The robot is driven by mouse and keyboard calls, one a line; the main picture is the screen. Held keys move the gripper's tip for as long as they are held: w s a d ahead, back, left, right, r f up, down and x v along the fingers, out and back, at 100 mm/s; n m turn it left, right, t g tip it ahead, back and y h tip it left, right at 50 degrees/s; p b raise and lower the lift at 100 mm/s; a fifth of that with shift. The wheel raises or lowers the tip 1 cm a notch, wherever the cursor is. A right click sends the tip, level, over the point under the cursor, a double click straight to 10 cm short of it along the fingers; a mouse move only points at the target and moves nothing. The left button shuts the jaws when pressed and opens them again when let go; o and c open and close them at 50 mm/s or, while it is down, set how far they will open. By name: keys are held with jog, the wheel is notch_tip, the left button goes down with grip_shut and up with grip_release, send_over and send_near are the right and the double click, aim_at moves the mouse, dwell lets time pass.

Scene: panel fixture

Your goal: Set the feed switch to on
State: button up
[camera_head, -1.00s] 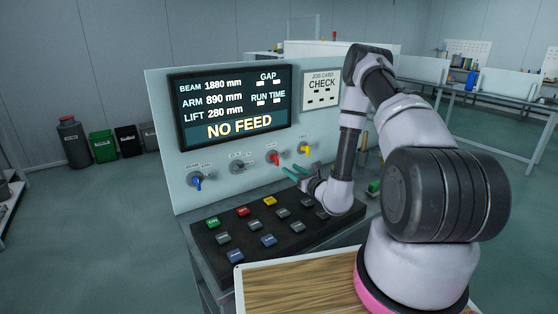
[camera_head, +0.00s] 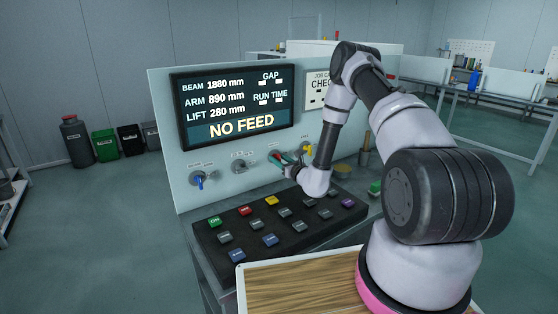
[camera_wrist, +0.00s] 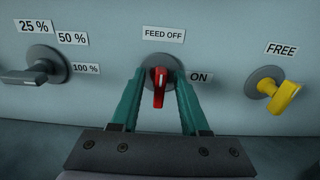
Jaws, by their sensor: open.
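The feed switch (camera_wrist: 159,86) is a red knob on a round grey base, in the middle of the wrist view. A FEED OFF label (camera_wrist: 164,34) is above it and an ON label (camera_wrist: 200,77) is to its right. The knob stands upright, its broad end toward FEED OFF. My gripper (camera_wrist: 161,80) is open, its green fingers on either side of the red knob; I cannot tell whether they touch it. In the head view my gripper (camera_head: 285,160) is at the panel and largely covers the switch. The screen (camera_head: 235,110) reads NO FEED.
A grey selector (camera_wrist: 35,70) with percent labels is left of the switch. A yellow knob (camera_wrist: 281,94) under a FREE label is on the right. A blue-handled knob (camera_head: 199,180) is at the panel's far left. A sloped keypad (camera_head: 270,222) lies below my gripper.

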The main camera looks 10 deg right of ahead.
grip_shut()
jog(key=shift+m, duration=0.3)
jog(key=m, duration=0.3)
jog(key=shift+d+m, duration=0.15)
jog(key=shift+m, duration=0.25)
jog(key=m, duration=0.4)
jog(key=shift+f, duration=0.15)
jog(key=m, duration=0.5)
jog(key=shift+d+f, duration=0.1)
jog(key=m, duration=0.4)
jog(key=shift+f, duration=0.1)
jog(key=shift+m, duration=0.3)
